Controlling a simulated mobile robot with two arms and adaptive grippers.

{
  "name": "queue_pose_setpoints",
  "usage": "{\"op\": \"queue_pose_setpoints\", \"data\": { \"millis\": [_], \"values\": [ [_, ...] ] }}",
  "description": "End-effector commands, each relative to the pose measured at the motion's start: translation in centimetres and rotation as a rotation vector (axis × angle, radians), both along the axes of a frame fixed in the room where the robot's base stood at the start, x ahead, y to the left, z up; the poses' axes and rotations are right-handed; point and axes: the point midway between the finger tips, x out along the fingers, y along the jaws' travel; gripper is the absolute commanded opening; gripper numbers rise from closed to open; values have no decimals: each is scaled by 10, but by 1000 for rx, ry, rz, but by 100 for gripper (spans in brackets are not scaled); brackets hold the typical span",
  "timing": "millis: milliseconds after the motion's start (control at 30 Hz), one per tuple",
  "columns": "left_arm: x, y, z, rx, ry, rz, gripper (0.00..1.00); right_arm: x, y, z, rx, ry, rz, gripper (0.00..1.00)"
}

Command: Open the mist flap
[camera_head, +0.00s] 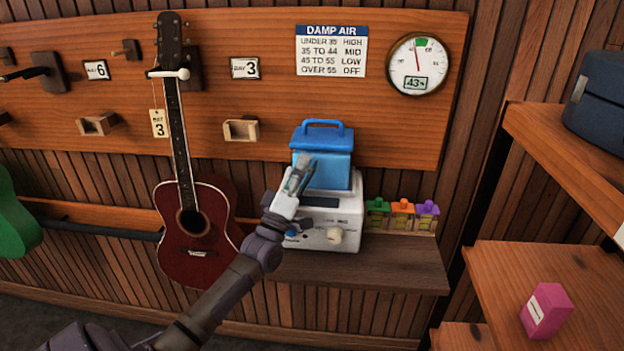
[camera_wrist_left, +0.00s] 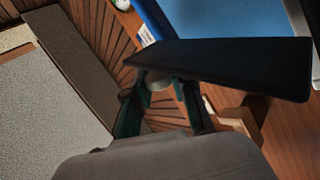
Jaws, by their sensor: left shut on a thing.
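The humidifier has a white base (camera_head: 346,219) and a blue tank (camera_head: 336,170) with a blue handle, and stands on the wooden wall shelf. My left gripper (camera_head: 301,170) is in front of the tank's left side. In the left wrist view, a dark flat panel, which looks like the mist flap (camera_wrist_left: 225,68), lies across the fingertips (camera_wrist_left: 160,88). The gripper is shut on it, and the panel hides part of the fingertips. The blue tank (camera_wrist_left: 228,18) is behind the panel. In the head view my gripper covers the flap area. My right gripper is not in view.
The shelf's front right (camera_head: 385,265) is bare. A round gauge (camera_head: 418,64) hangs above.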

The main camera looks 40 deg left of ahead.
Motion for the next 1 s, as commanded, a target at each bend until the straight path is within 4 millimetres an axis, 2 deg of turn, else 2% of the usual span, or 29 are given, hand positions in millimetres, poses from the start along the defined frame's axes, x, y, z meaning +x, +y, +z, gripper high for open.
{"op": "queue_pose_setpoints", "data": {
  "millis": [33, 400, 700, 1000],
  "values": [
    [-2, 4, -4, -44, -25, 1, 0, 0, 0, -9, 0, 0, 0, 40],
    [-17, 27, -4, -295, -180, 0, 0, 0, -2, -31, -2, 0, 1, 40],
    [-23, 38, -6, -407, -247, 0, 0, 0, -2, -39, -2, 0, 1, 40],
    [-25, 41, -6, -436, -266, 0, 0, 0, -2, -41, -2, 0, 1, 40]
  ]
}}
